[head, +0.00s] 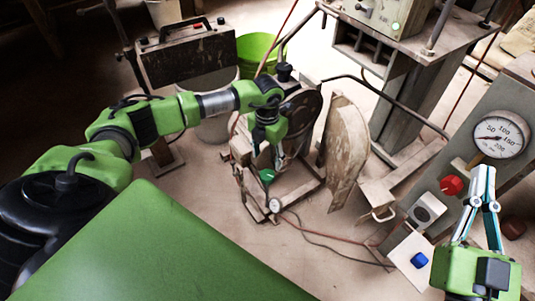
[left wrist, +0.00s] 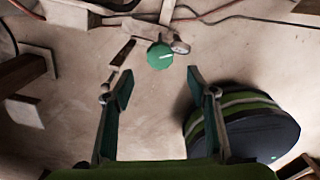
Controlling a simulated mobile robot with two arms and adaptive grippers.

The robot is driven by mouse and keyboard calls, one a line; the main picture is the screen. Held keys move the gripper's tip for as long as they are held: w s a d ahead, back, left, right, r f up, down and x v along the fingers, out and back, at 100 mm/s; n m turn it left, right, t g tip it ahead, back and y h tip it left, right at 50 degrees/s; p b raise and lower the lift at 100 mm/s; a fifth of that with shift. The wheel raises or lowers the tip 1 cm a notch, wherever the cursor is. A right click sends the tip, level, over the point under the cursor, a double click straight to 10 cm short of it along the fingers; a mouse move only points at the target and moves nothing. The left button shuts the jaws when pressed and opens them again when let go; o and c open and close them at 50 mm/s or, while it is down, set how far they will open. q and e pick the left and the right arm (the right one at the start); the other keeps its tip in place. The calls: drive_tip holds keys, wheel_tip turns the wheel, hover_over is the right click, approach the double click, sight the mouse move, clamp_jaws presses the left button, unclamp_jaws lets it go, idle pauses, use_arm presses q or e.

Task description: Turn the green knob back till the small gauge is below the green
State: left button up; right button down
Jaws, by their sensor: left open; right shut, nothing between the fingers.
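The green knob (head: 267,175) sits low on the machine's front in the head view. In the left wrist view the knob (left wrist: 160,56) is round with a pale line on top. The small gauge (head: 275,205) is just beside it; in the left wrist view it shows edge-on (left wrist: 181,47). Its needle is too small to read. My left gripper (left wrist: 160,74) is open, pointing at the knob, with the knob beyond and between the fingertips, apart from both. My right gripper (head: 484,172) is shut and empty, in front of the panel at right.
The right panel has a large gauge (head: 500,136), a red knob (head: 451,185) and a blue knob (head: 419,260). A large dark disc (head: 301,112) stands by my left wrist. A green bucket (head: 256,52) is behind. Hoses lie on the floor. A green surface (head: 160,250) fills the front.

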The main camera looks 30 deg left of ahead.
use_arm(q)
drive_tip(key=shift+r, duration=1.35)
